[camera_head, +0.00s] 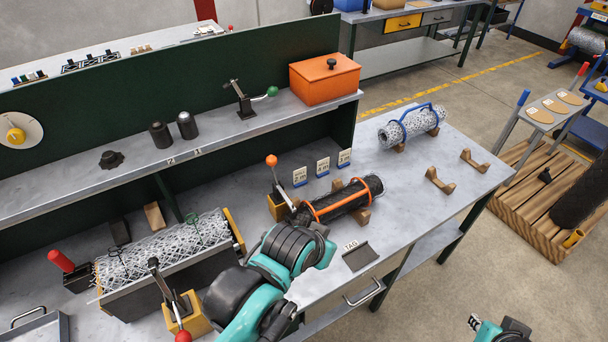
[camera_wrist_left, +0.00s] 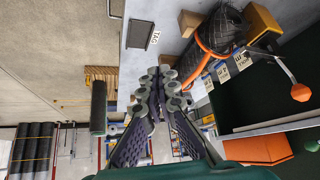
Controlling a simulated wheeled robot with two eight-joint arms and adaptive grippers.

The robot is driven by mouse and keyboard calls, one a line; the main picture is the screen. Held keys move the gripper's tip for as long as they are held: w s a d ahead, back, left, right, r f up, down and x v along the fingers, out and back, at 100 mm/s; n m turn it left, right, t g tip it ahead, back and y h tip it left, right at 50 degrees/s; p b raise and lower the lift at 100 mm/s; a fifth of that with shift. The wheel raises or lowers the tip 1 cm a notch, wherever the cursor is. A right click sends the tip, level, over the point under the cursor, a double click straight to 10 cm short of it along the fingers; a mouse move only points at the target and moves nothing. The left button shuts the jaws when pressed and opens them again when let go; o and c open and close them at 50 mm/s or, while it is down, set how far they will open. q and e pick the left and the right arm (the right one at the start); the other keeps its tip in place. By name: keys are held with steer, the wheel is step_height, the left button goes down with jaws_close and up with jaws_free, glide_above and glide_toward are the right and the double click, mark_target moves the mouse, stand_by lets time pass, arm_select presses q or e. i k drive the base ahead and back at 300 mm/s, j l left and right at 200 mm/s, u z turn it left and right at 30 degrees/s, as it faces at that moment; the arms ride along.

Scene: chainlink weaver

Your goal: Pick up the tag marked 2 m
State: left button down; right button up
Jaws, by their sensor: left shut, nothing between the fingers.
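Three small white tags with blue bases stand in a row on the bench behind the orange-banded dark mesh roll (camera_head: 340,202). The left tag (camera_head: 300,177) appears to read 2 m; the print on the middle tag (camera_head: 322,167) and right tag (camera_head: 344,158) is too small to be sure of. The tags also show in the left wrist view, beside the roll. My left gripper (camera_wrist_left: 162,88) is shut and empty, apart from the tags; in the head view my left wrist hides it. My right gripper (camera_head: 474,322) is at the lower right, cut off by the frame, away from the bench.
A dark plate labelled TAG (camera_head: 360,257) lies on the bench front. An orange-knobbed lever clamp (camera_head: 278,185) stands just left of the tags. The shelf (camera_head: 215,135) with an orange box (camera_head: 324,78) overhangs behind. Two empty wooden cradles (camera_head: 440,181) stand at right; bench around them is clear.

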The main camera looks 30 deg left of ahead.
mark_target(299, 176)
steer(key=i+l+u, duration=0.15)
steer(key=u, duration=0.25)
steer(key=i+l+u, duration=0.15)
steer(key=u, duration=0.3)
steer(key=l+u, duration=0.25)
steer(key=u, duration=0.15)
steer(key=i+l+u, duration=0.1)
steer(key=l, duration=0.4)
steer(key=i+l+u, duration=0.1)
steer(key=l, duration=0.45)
steer(key=i+l+u, duration=0.1)
steer(key=l, duration=0.45)
steer(key=i+l+u, duration=0.1)
steer(key=l, duration=0.45)
steer(key=i, duration=0.05)
